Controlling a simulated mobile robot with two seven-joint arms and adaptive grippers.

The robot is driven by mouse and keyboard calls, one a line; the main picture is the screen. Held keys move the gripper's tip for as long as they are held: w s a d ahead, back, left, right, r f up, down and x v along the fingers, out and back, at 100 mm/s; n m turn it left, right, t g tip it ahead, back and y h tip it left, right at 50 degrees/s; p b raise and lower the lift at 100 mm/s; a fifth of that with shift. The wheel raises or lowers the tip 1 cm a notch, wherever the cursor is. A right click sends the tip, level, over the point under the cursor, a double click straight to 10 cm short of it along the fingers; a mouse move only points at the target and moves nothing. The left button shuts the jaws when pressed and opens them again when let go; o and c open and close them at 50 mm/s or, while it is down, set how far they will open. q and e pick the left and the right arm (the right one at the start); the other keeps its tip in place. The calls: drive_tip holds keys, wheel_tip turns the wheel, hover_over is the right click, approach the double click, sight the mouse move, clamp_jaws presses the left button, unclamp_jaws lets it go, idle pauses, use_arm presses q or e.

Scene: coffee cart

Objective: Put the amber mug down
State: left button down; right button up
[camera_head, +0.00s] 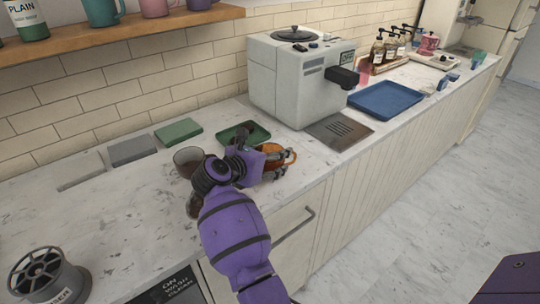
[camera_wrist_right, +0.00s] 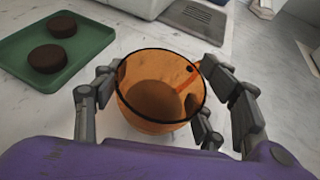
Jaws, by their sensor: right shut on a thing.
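The amber mug (camera_head: 290,156) is a translucent orange cup with a dark rim. It also shows upright and empty in the right wrist view (camera_wrist_right: 148,124). My right gripper (camera_head: 274,163) is shut on the mug, with fingers on both sides of it (camera_wrist_right: 165,90). The mug is over the marble counter (camera_head: 130,205), near its front edge and in front of the green tray (camera_head: 262,131). I cannot tell whether its base touches the counter. My left gripper is not in view.
The green tray holds two dark round pieces (camera_wrist_right: 62,27). The grey coffee machine (camera_head: 290,85) and its drip grate (camera_head: 340,130) stand to the right. A glass (camera_head: 187,160) is left of my right wrist. A blue tray (camera_head: 385,99) lies farther right.

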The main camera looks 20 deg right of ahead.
drive_tip(key=o, duration=1.5)
drive_tip(key=shift+f, duration=0.1)
drive_tip(key=shift+s+a+f, duration=0.1)
drive_tip(key=shift+s+a, duration=0.1)
drive_tip(key=shift+a, duration=0.05)
drive_tip(key=v, duration=0.7)
drive_tip(key=shift+a+p, duration=0.15)
drive_tip(key=shift+p, duration=0.2)
drive_tip(key=shift+a+f, duration=0.1)
